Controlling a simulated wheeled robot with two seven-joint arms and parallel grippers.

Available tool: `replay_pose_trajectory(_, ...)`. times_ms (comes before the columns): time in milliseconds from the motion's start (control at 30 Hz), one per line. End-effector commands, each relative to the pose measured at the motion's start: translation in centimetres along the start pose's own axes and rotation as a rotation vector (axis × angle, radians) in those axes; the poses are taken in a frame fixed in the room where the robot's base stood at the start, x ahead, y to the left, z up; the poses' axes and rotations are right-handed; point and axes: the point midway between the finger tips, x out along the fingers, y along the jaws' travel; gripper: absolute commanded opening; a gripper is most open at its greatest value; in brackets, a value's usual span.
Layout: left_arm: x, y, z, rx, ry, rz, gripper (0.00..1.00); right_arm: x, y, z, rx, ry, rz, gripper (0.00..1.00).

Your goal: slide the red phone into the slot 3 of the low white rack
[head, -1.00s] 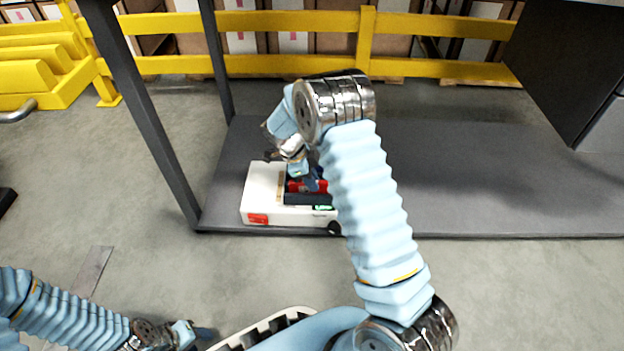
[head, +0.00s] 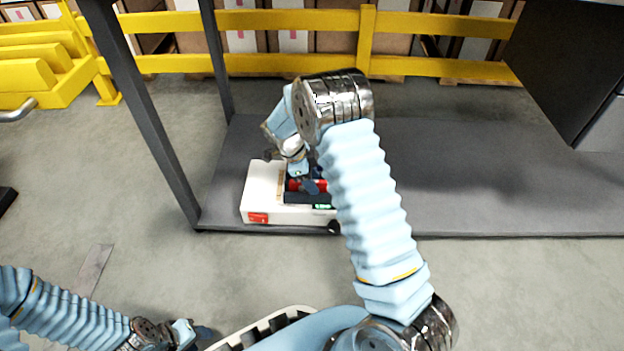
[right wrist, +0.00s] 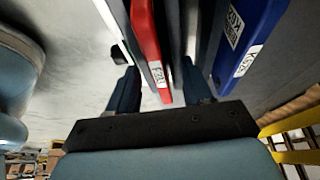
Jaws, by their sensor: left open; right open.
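The low white rack (head: 262,190) sits on the grey shelf, partly hidden by my right arm. The red phone (head: 294,185) shows at the rack, beside my right gripper (head: 308,186). In the right wrist view the red phone (right wrist: 148,45) stands on edge, its labelled end between the two open fingers of my right gripper (right wrist: 160,88). I see gaps at both sides, so the fingers do not appear closed on it. I cannot tell which slot it is at. My left gripper (head: 203,332) is low at the left, away from the rack, open and empty.
A blue phone (right wrist: 245,40) with white labels stands right of the red one in the right wrist view. The rack's front has a green display (head: 322,206). A grey post (head: 150,120) rises left of the rack. The shelf (head: 480,190) is clear at right.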

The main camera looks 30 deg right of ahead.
Motion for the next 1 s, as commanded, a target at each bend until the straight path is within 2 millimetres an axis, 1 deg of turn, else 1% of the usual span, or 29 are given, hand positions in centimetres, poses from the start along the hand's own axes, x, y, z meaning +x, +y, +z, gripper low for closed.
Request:
replay_pose_trajectory(67,0.0,0.0,0.0,0.000,0.000,0.000,0.45,0.0,0.0,0.0,0.000,0.000,0.000,0.50)
replay_pose_trajectory(167,-0.1,0.1,0.0,0.000,0.000,0.000,0.45,-0.5,0.0,0.0,0.000,0.000,-0.001,0.50)
replay_pose_trajectory(267,-0.6,0.2,0.0,0.000,-0.001,0.000,0.45,-1.9,0.0,0.0,0.001,-0.001,-0.002,0.50)
replay_pose_trajectory(367,-1.1,0.4,0.0,0.000,-0.002,0.000,0.45,-4.1,-0.1,0.0,-0.001,-0.002,-0.004,0.50)
replay_pose_trajectory(500,-1.9,0.7,0.0,0.001,-0.004,0.000,0.45,-7.7,-0.1,-0.1,0.000,-0.001,-0.004,0.50)
replay_pose_trajectory(600,-2.4,0.9,0.1,0.001,-0.006,0.000,0.45,-10.0,-0.1,-0.1,0.000,-0.002,-0.003,0.50)
replay_pose_trajectory(700,-2.7,1.0,0.1,0.001,-0.007,0.001,0.45,-11.8,0.0,0.0,-0.001,-0.002,-0.003,0.50)
replay_pose_trajectory(833,-3.0,1.1,0.1,0.002,-0.008,0.001,0.45,-13.3,0.0,0.0,0.000,-0.001,-0.001,0.50)
replay_pose_trajectory(1000,-3.0,1.1,0.1,0.002,-0.008,0.001,0.45,-13.8,0.0,0.0,0.000,0.000,0.000,0.50)
